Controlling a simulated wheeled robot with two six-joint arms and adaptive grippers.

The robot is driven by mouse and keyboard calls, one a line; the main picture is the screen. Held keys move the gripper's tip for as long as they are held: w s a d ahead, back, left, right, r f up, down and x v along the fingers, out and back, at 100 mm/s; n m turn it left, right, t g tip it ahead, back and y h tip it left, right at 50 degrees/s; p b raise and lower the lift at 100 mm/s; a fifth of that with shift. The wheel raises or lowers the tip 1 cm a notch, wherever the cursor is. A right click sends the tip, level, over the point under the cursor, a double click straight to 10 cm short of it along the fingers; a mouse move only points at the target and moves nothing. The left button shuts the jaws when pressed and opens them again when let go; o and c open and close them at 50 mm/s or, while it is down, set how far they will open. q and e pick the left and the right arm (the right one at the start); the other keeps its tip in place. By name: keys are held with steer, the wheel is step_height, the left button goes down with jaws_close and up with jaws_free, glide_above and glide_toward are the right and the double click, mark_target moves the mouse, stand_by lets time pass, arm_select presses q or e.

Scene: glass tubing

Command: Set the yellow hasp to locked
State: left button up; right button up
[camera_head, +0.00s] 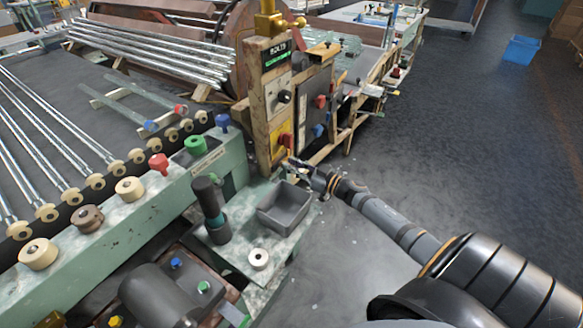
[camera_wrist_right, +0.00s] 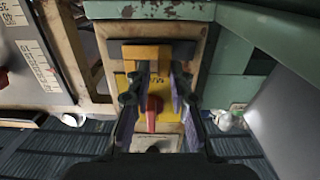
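The yellow hasp plate (camera_head: 281,139) is low on the front of the wooden post in the head view. In the right wrist view it shows as a yellow panel (camera_wrist_right: 160,55) with a red lever (camera_wrist_right: 152,112) near its middle. My right gripper (camera_head: 298,168) is close to the panel. In the wrist view its two fingers (camera_wrist_right: 158,88) stand apart, one on each side of the red lever, with space between. I cannot tell whether they touch anything. The fingers cover parts of the panel's sides. My left gripper is not visible.
The wooden post (camera_head: 259,105) carries a black dial (camera_head: 284,97) above the yellow plate. A dark panel with red and blue knobs (camera_head: 319,102) stands right beside it. A grey tray (camera_head: 284,208) sits below on the green bench. Open floor (camera_head: 450,150) lies to the right.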

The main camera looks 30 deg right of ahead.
steer(key=shift+o, duration=1.2)
steer(key=shift+d, duration=0.1)
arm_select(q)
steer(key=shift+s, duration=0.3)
arm_select(e)
steer(key=v, duration=1.2)
